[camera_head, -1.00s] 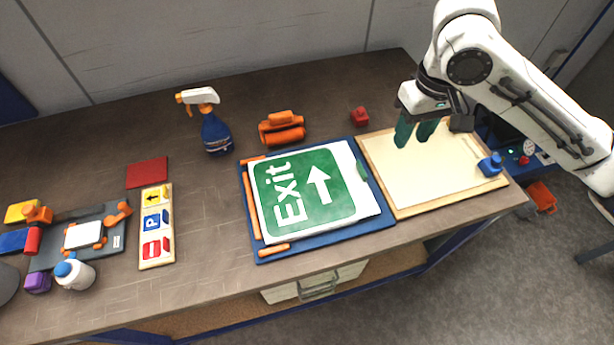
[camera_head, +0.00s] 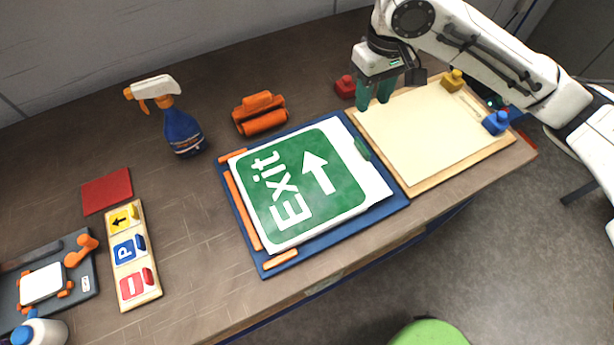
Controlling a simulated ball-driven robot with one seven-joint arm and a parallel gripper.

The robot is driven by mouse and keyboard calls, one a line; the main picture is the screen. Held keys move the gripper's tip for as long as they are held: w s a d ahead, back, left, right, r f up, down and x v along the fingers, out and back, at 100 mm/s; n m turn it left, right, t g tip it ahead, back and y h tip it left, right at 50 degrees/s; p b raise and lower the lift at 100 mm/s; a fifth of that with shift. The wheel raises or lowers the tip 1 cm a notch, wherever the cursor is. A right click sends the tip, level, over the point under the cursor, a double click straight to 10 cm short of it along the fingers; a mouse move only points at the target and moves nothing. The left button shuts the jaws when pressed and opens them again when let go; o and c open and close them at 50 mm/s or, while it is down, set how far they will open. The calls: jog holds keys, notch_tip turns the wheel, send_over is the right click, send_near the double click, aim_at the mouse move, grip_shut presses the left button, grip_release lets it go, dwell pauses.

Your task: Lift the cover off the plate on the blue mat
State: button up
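The blue mat (camera_head: 290,257) lies on the workbench in the middle of the view. On it lies a white plate (camera_head: 375,186) with a green Exit sign and white arrow, apparently under a hazy cover (camera_head: 328,195). I cannot clearly make out the cover's edges. A small green tab (camera_head: 362,148) sits at the right edge of the sign. Orange strips (camera_head: 243,208) line the mat's left side. My gripper (camera_head: 375,103) points down above the far left corner of the cream board, right of and beyond the sign. Its green fingers are apart with nothing between them.
The cream board (camera_head: 432,136) with a wooden frame lies right of the mat, with blue (camera_head: 496,123) and yellow (camera_head: 452,80) knobbed blocks at its right side. A red block (camera_head: 345,87), an orange roller-like tool (camera_head: 260,114) and a spray bottle (camera_head: 181,130) stand behind. Sign tiles (camera_head: 133,254) lie left.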

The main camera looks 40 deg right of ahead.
notch_tip(320, 180, down, 3)
jog(key=b, duration=0.2)
send_over(361, 144)
jog(key=f, duration=0.5)
jog(key=shift+w+d+f, duration=0.15)
jog(key=shift+d+f, duration=0.05)
jog(key=shift+s+a+f, duration=0.1)
jog(key=shift+s+f, duration=0.05)
jog(key=shift+f, duration=1.15)
jog(key=shift+s+a+f, duration=0.1)
jog(key=shift+f, duration=1.15)
grip_shut()
